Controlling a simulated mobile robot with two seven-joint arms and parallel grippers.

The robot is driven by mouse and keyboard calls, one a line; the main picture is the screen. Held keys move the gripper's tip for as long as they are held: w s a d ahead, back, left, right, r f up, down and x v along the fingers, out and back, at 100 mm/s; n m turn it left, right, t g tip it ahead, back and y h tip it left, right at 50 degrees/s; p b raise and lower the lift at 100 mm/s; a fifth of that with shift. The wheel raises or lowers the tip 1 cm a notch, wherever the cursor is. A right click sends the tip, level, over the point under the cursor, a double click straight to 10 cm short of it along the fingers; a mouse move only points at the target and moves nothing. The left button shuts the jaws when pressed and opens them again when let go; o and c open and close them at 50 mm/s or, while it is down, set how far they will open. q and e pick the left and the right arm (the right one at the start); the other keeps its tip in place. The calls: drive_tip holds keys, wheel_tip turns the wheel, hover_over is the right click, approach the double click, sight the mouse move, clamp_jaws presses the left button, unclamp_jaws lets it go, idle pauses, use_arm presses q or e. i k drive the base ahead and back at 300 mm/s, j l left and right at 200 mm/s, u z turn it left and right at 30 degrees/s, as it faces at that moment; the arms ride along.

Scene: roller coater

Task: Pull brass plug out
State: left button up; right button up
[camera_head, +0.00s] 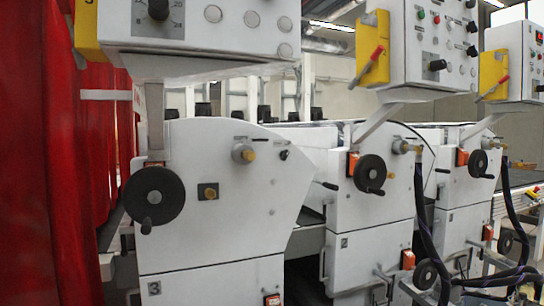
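Several brass-coloured parts show on the white machines, and I cannot tell which one is the plug. On the nearest machine (225,215), a small brass tip (249,156) sticks out of a grey round fitting, and a brass piece (209,193) sits in a dark square plate below and left of it. On the second machine, a brass fitting (403,147) projects at the upper right, beside the dark hoses. Neither of my grippers is in view.
Black handwheels (154,199) and (370,174) project from the machine fronts. Control boxes (195,27) hang above. A red curtain (55,150) closes the left side. Dark hoses (427,215) hang at the right. Some open space shows between the first two machines.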

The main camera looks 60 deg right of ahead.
sight(249, 155)
drive_tip(key=i+l+z, duration=0.15)
drive_tip(key=i+z, duration=0.25)
drive_tip(key=i+l+z, duration=0.1)
drive_tip(key=i+z, duration=0.65)
drive_tip(key=k+j, duration=0.05)
drive_tip(key=k, duration=0.05)
